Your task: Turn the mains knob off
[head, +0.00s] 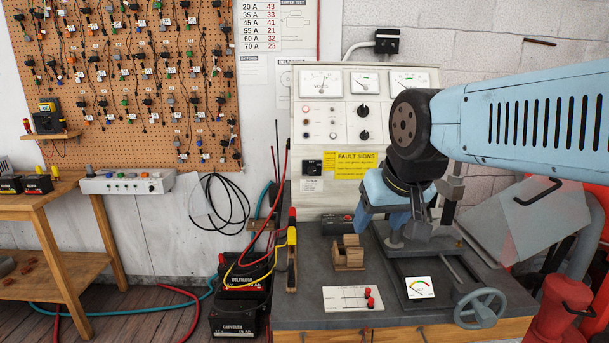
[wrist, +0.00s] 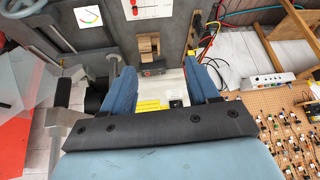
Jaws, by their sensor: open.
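The white test panel (head: 325,196) stands at the back of the bench with dials and black round knobs, an upper one (head: 363,110) and a lower one (head: 364,136). A small black switch box (head: 312,167) sits low on it, left of the yellow FAULT SIGNS label (head: 357,165). I cannot read which control is the mains knob. My gripper (head: 384,222) is open and empty in front of the panel's lower right, apart from these controls. In the wrist view its two blue fingers (wrist: 163,85) are spread, with the panel's yellow label (wrist: 149,105) partly visible beyond them.
Cables and batteries (head: 243,285) lie to the left. My arm covers the panel's right side.

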